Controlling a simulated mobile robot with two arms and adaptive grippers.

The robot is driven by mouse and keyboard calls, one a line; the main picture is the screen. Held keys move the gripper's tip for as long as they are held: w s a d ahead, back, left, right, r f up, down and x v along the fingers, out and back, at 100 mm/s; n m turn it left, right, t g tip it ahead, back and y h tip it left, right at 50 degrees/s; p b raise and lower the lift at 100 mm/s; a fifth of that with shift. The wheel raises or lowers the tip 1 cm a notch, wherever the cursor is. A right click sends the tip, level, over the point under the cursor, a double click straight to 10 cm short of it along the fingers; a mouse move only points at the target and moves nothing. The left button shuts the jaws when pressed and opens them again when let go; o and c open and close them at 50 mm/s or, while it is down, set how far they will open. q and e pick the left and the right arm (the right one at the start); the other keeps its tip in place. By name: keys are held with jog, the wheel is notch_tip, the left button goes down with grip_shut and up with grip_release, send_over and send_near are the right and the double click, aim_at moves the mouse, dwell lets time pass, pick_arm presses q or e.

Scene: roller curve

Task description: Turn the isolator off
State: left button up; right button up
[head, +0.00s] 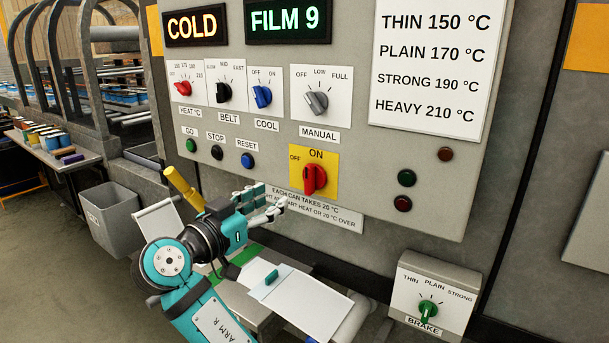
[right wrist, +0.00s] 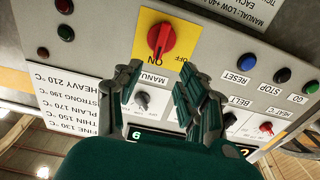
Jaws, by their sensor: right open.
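The isolator is a red rotary knob (head: 314,179) on a yellow plate at the bottom of the grey control panel. Its handle stands about upright, towards the ON label, with OFF at the upper left. My right gripper (head: 276,202) is open and empty, just left of and below the knob in the head view. In the right wrist view the panel appears upside down. There the isolator knob (right wrist: 161,40) lies beyond the open fingers (right wrist: 165,88), apart from them. My left gripper is not in view.
Above the isolator are a grey MANUAL knob (head: 317,101) and a blue COOL knob (head: 261,96). GO, STOP and RESET buttons (head: 247,160) sit to its left. A BRAKE box (head: 431,300) with a green knob stands lower right.

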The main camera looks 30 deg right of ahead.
aim_at(306, 177)
jog(key=p+x, duration=0.2)
jog(key=x, duration=0.9)
jog(key=shift+w+d+r+p, duration=0.1)
jog(key=shift+d+r+p, duration=0.05)
jog(key=shift+d+p, duration=0.2)
jog(key=shift+w+d, duration=0.2)
jog(key=shift+d, duration=0.2)
grip_shut()
